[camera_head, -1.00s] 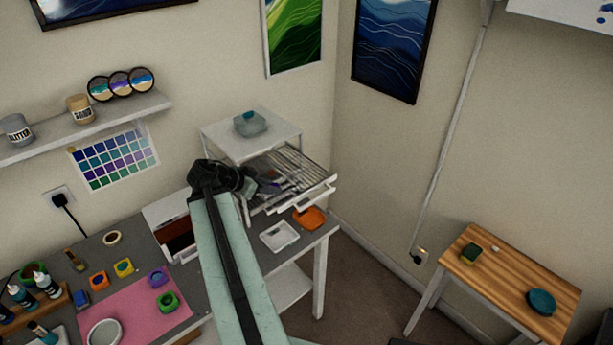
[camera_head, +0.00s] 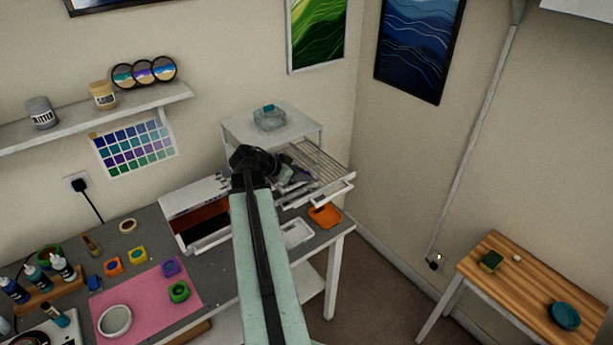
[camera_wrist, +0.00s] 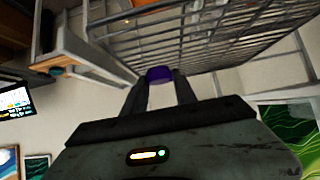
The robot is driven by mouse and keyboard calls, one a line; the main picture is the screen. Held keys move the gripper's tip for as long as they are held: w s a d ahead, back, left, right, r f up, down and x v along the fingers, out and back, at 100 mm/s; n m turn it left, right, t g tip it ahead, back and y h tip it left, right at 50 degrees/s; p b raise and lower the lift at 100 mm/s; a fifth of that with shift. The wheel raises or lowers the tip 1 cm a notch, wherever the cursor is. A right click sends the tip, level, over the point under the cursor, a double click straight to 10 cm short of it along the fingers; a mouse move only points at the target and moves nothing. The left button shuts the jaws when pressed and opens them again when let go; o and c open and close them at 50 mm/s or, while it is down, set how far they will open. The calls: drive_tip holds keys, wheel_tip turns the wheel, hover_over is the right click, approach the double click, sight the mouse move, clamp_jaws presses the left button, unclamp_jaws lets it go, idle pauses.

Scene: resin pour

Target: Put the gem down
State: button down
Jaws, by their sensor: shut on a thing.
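The gem (camera_wrist: 159,74) is a small purple piece at the tips of my gripper in the wrist view. My gripper (camera_wrist: 162,84) is shut on it, with one finger on each side. In the head view my gripper (camera_head: 290,176) is at the pulled-out wire rack (camera_head: 325,170) of the white cabinet. The gem cannot be made out clearly there. In the wrist view the wire rack (camera_wrist: 230,35) fills the upper right, close to the gem. I cannot tell whether they touch.
A clear dish (camera_head: 269,120) with a teal piece stands on the cabinet top. An orange tray (camera_head: 325,216) and a white tray (camera_head: 297,233) lie below the rack. An open box (camera_head: 205,232) is left of my arm. A wooden side table (camera_head: 525,275) stands right.

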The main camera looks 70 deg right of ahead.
drive_tip(key=shift+f, duration=0.9)
drive_tip(key=shift+r, duration=0.2)
drive_tip(key=shift+f, duration=0.2)
drive_tip(key=c, duration=1)
unclamp_jaws()
drive_tip(key=shift+r, duration=0.1)
